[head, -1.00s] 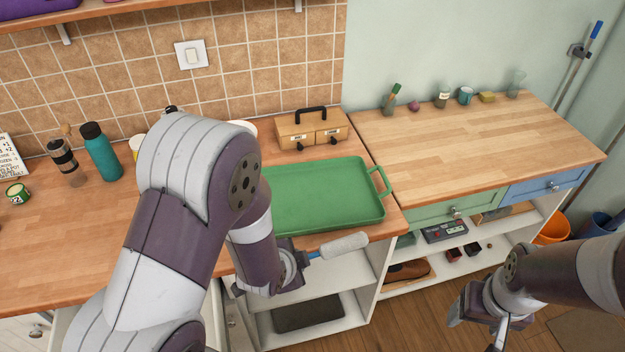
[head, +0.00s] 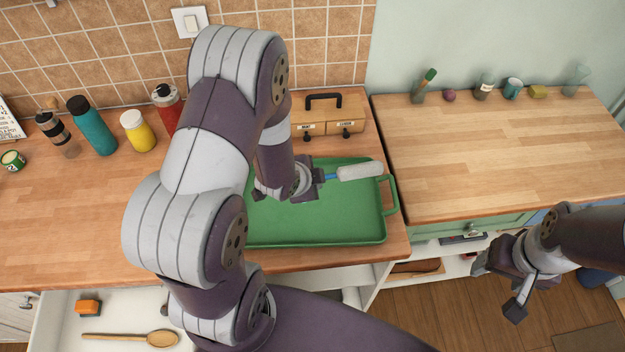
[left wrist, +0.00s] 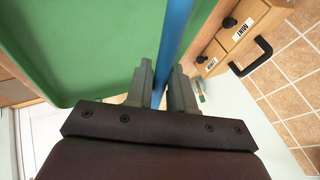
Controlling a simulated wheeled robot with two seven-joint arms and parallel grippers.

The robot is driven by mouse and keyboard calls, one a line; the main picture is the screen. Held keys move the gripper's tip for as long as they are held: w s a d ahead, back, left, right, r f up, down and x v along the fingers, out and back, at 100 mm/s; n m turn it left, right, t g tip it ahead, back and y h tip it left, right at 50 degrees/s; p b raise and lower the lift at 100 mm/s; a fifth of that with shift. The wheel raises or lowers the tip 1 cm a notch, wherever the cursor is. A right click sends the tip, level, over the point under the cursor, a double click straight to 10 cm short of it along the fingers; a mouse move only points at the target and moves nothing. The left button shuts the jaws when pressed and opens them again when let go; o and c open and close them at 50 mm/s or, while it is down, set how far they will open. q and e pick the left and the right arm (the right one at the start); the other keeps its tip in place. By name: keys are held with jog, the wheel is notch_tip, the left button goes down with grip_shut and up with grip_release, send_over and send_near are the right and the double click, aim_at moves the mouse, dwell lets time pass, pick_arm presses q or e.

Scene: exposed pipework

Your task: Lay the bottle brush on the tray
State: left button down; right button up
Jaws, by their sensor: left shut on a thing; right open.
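The bottle brush (head: 360,172) has a white head and a blue handle. My left gripper (head: 312,180) is shut on its handle and holds it over the green tray (head: 330,228), head pointing right. In the left wrist view the blue handle (left wrist: 176,40) runs between the two fingers (left wrist: 161,88), with the tray (left wrist: 85,50) behind it. From these views I cannot tell how high the brush is above the tray. My left arm hides the tray's left part. My right gripper (head: 500,290) is open and empty, out over the floor at the right.
A wooden drawer box (head: 335,118) stands behind the tray. A red bottle (head: 168,105), a yellow jar (head: 138,132) and a teal bottle (head: 92,128) stand at the back left. The right-hand worktop (head: 490,150) is mostly clear, with small items along its back.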

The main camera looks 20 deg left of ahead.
pick_arm(q)
jog(key=w+f, duration=0.1)
jog(key=w+a, duration=0.1)
jog(key=shift+w+a+f, duration=0.2)
jog(key=shift+w+f, duration=0.1)
jog(key=shift+f, duration=0.1)
notch_tip(320, 180, down, 3)
jog(key=shift+r+p, duration=0.1)
jog(key=shift+p, duration=0.35)
jog(key=shift+s+f, duration=0.1)
jog(key=shift+f, duration=0.4)
jog(key=shift+f, duration=0.25)
jog(key=c, duration=1)
grip_release()
jog(key=shift+r, duration=0.1)
